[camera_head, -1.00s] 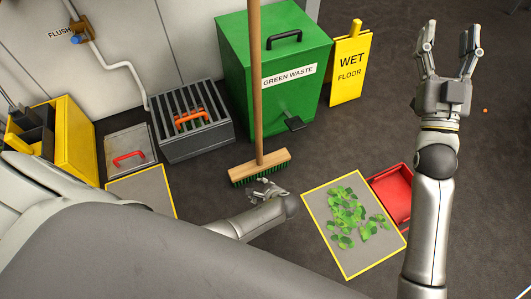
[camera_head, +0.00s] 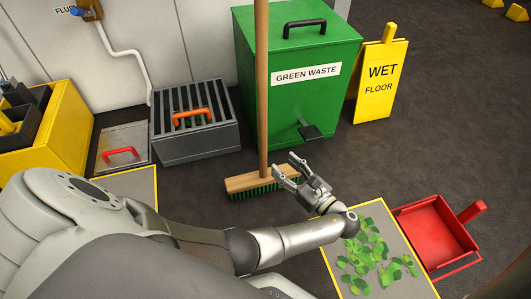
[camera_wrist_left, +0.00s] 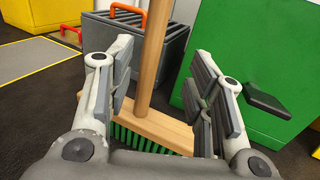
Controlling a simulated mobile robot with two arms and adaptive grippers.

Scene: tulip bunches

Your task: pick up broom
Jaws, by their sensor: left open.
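The broom stands upright on the dark floor, its wooden handle (camera_head: 262,90) rising out of the top of the head view. Its wooden head with green bristles (camera_head: 250,184) rests on the floor. My left gripper (camera_head: 284,162) is open and empty, low down just right of the handle's base. In the left wrist view the handle (camera_wrist_left: 153,60) shows between the two spread fingers, beyond them, with the broom head (camera_wrist_left: 155,128) below. I see no contact with the handle. My right gripper is out of view.
The green waste bin (camera_head: 300,95) stands close behind the broom, with a grey grate box (camera_head: 195,140) to its left. A yellow-edged mat with green leaves (camera_head: 335,268) and a red dustpan (camera_head: 432,235) lie at right. A wet floor sign (camera_head: 380,85) stands behind.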

